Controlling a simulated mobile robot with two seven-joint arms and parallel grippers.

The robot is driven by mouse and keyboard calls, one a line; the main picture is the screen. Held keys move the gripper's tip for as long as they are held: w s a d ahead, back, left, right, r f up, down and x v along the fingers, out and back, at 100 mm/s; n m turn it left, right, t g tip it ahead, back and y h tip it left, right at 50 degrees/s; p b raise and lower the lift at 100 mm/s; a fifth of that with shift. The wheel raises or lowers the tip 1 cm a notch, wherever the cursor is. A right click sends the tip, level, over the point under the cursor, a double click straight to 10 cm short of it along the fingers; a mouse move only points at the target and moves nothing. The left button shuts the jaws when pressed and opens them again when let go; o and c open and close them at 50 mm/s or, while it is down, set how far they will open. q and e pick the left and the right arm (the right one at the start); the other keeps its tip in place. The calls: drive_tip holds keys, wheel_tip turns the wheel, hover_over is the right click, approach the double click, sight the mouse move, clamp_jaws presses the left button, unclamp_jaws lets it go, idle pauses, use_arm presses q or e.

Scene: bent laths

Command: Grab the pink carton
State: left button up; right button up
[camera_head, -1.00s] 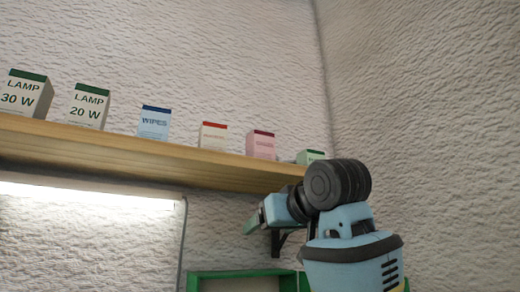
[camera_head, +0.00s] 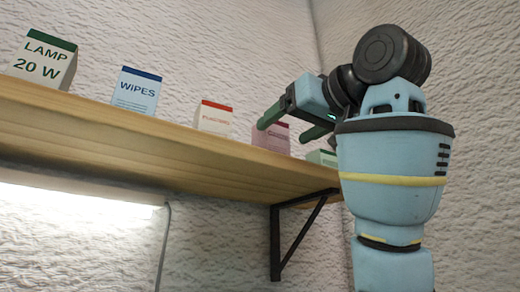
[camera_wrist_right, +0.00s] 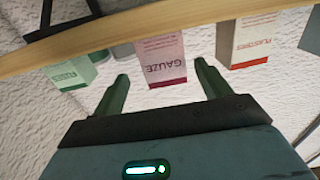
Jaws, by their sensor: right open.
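The pink carton (camera_head: 272,136) stands on the wooden shelf, partly hidden by my right gripper. In the right wrist view the pink carton (camera_wrist_right: 161,60) reads "GAUZE" and has a dark red end band. My right gripper (camera_head: 283,131) is open and empty at shelf level, with its green fingers pointing towards the carton. In the wrist view the carton shows between the two fingertips (camera_wrist_right: 161,72), with a gap on either side. I cannot tell whether the tips reach past its front face. My left gripper is not in view.
The shelf (camera_head: 150,140) also holds a red-topped plasters carton (camera_head: 213,119) and a green carton (camera_head: 322,158) on either side of the pink one. A wipes carton (camera_head: 137,92) and a lamp carton (camera_head: 43,60) stand further left. A black bracket (camera_head: 276,240) supports the shelf.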

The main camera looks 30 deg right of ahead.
sight(265, 142)
drive_tip(key=shift+s, duration=0.15)
drive_tip(key=shift+w+a, duration=0.15)
drive_tip(key=shift+w, duration=1.15)
drive_tip(key=shift+w+a, duration=0.2)
drive_tip(key=shift+w, duration=1.05)
drive_tip(key=shift+w+a, duration=0.15)
drive_tip(key=shift+w, duration=1.15)
drive_tip(key=shift+s, duration=0.1)
drive_tip(key=shift+c, duration=0.5)
drive_tip(key=c, duration=1)
